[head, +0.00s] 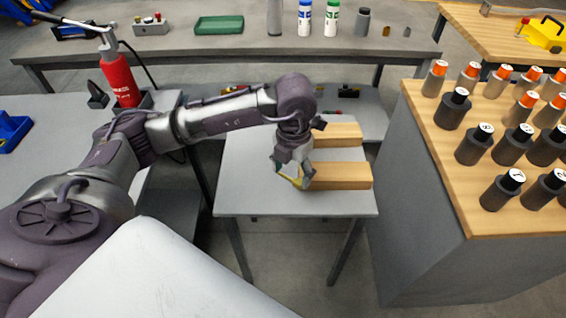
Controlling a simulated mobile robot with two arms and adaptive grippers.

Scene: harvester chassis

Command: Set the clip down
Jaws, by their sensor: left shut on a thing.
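My left gripper (293,174) reaches in from the left and points down over the small grey table (245,190). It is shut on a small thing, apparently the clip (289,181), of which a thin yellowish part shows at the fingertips. The rest of the clip is too small and too covered by the fingers to make out. I cannot tell whether the clip touches the table. My right gripper is not in view.
Two wooden blocks lie on the small table, the front one (345,176) close beside my left gripper. A wooden-topped cabinet (445,185) with several dark and orange-capped cylinders stands right. A red bottle (121,80) stands left. The table's left and front parts are clear.

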